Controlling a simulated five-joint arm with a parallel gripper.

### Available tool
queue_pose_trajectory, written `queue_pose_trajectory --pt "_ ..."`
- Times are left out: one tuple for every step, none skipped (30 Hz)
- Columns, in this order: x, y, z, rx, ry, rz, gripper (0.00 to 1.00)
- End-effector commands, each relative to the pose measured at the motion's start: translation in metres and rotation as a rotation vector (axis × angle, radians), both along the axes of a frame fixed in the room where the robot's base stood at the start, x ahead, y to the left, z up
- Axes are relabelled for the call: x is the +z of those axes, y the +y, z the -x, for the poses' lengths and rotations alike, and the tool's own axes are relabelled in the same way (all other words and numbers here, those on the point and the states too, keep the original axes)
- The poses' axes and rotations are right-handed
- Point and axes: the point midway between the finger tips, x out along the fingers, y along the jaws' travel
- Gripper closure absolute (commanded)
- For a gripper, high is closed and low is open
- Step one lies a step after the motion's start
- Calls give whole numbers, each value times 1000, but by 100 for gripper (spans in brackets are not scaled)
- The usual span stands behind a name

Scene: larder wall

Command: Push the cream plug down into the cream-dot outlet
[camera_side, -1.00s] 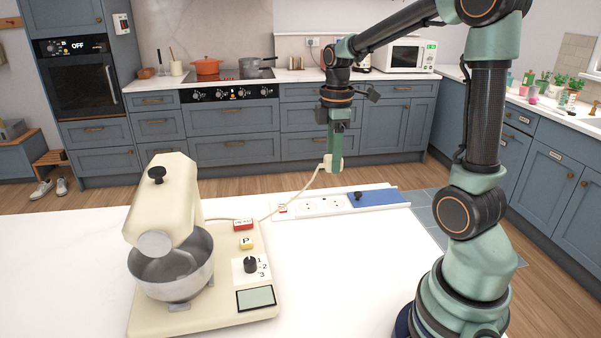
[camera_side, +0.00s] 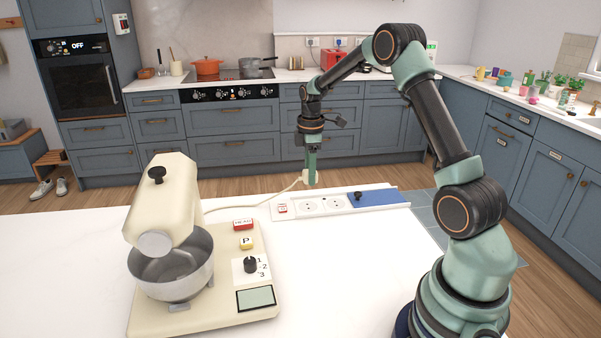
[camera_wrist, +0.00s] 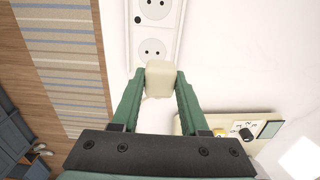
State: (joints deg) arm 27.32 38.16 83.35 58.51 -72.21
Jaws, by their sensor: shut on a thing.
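My gripper (camera_side: 310,182) is shut on the cream plug (camera_side: 304,176) and holds it above the white outlet strip (camera_side: 275,213), near its left outlet (camera_side: 309,206). In the wrist view the plug (camera_wrist: 160,80) sits between the two green fingers, and the near outlet (camera_wrist: 152,50) shows just beyond it, uncovered. A second outlet (camera_side: 335,203) lies to the right. I cannot make out a cream dot beside either outlet. The plug's underside and pins are hidden.
A cream stand mixer (camera_side: 165,200) with a steel bowl stands at the left; the cream cord (camera_side: 250,204) runs from it to the plug. A red switch (camera_side: 283,208) and a blue panel (camera_side: 376,197) flank the outlets.

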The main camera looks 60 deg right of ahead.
Motion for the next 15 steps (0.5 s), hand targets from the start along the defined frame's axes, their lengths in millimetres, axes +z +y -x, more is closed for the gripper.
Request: queue_pose_trajectory --pt "-8 -3 -4 0 2 -1 100" --pt "-11 -4 -5 1 2 -1 100" --pt "-15 -6 -8 1 1 -1 100" --pt "-18 -7 -9 2 1 -1 100" --pt "-19 -8 -10 2 0 0 100" --pt "-21 -9 -11 2 -1 1 100" --pt "-22 -9 -12 2 -1 1 100" --pt "-23 -9 -12 2 -1 1 100" --pt "-23 -10 -12 3 -1 1 100" --pt "-23 -10 -12 3 -1 1 100" --pt "-23 -10 -12 3 -1 1 100" --pt "-23 -10 -12 3 -1 1 100" --pt "-23 -10 -12 3 -1 1 100" --pt "-23 -10 -12 2 -1 1 100" --pt "-23 -9 -12 2 -1 1 100"
